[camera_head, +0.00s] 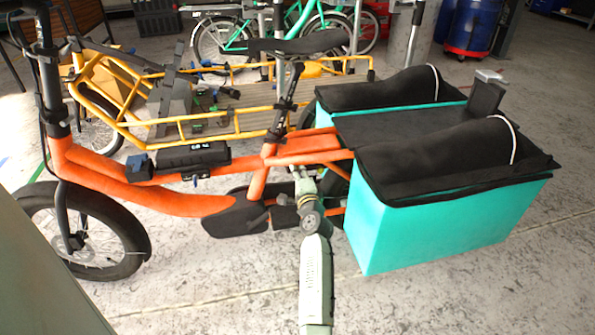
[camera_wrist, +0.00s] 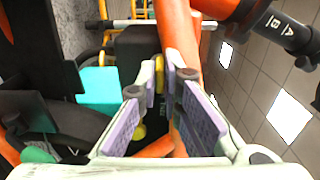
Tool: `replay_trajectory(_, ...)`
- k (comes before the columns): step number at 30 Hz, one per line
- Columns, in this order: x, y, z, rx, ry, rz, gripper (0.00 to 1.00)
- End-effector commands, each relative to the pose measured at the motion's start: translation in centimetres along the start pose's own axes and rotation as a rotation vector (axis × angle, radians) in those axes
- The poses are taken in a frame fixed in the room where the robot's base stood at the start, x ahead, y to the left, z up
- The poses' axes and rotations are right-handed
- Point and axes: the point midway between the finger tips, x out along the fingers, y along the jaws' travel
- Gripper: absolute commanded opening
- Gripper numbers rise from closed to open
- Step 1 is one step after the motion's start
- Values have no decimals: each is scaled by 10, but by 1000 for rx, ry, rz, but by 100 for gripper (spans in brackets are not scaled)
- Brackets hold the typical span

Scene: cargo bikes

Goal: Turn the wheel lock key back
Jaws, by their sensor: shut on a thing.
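The orange cargo bike (camera_head: 150,195) stands across the head view, with turquoise side boxes (camera_head: 440,225) at its rear. My gripper (camera_head: 299,172) reaches up from below to the area under the seat, beside the rear wheel, which is mostly hidden. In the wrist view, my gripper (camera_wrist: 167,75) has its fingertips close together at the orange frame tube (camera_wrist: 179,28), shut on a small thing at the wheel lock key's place.
A yellow cargo bike (camera_head: 120,88) stands close behind the orange one. The black saddle (camera_head: 300,43) is above my gripper. The right turquoise box stands close to the right of my arm. The concrete floor in front is clear.

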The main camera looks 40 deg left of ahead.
Motion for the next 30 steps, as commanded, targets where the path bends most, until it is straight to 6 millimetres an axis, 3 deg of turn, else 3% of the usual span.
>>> replay_trajectory(14,0,1,-1,-59,1,-1,0)
replay_trajectory(30,0,2,-2,-501,3,-3,0)
